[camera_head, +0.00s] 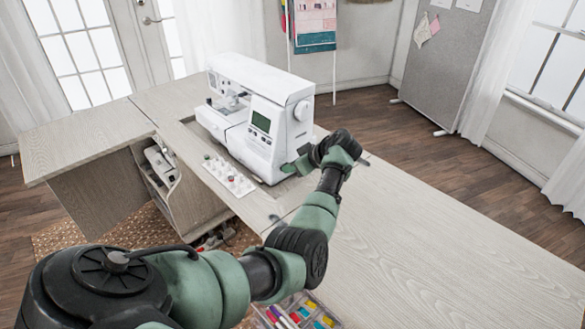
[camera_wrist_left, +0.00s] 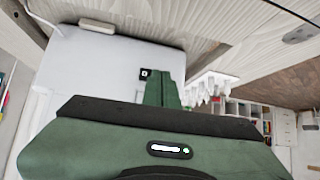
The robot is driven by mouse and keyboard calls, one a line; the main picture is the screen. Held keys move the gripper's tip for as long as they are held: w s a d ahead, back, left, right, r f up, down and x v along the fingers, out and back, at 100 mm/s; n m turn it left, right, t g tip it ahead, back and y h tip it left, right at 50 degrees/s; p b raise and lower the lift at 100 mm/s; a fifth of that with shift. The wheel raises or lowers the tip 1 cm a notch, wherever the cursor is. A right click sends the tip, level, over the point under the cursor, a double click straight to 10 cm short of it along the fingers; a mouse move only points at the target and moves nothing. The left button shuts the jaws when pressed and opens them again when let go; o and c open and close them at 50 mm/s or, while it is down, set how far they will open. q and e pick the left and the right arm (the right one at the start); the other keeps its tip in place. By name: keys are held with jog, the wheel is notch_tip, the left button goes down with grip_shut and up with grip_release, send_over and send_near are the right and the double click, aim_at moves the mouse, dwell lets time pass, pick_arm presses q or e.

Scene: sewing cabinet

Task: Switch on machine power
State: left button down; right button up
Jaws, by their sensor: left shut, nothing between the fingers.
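The white sewing machine (camera_head: 250,112) stands upright in the cabinet's recess, with a small green screen (camera_head: 261,122) on its front. My left gripper (camera_head: 288,168) reaches to the lower right end of the machine, its fingers shut and empty. In the left wrist view, the shut fingers (camera_wrist_left: 165,76) point at the white side of the machine (camera_wrist_left: 95,75). A small black switch (camera_wrist_left: 146,74) with a white mark sits on that side, just left of the fingertips. I cannot tell whether the fingers touch the machine. The switch is hidden in the head view. My right gripper is not in view.
A white tray of spools (camera_head: 230,177) lies in front of the machine and also shows in the left wrist view (camera_wrist_left: 208,84). The wooden tabletop (camera_head: 430,235) to the right is clear. An organizer with coloured items (camera_head: 297,315) is below the front edge.

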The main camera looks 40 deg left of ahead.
pick_arm(q)
jog(key=p, duration=0.1)
jog(key=a+m+t+p, duration=0.1)
jog(key=shift+s+r+p, duration=0.25)
jog(key=shift+p, duration=0.15)
jog(key=shift+s+a+f+m, duration=0.1)
jog(key=shift+s+f+m, duration=0.05)
jog(key=shift+m, duration=0.15)
jog(key=shift+b, duration=0.3)
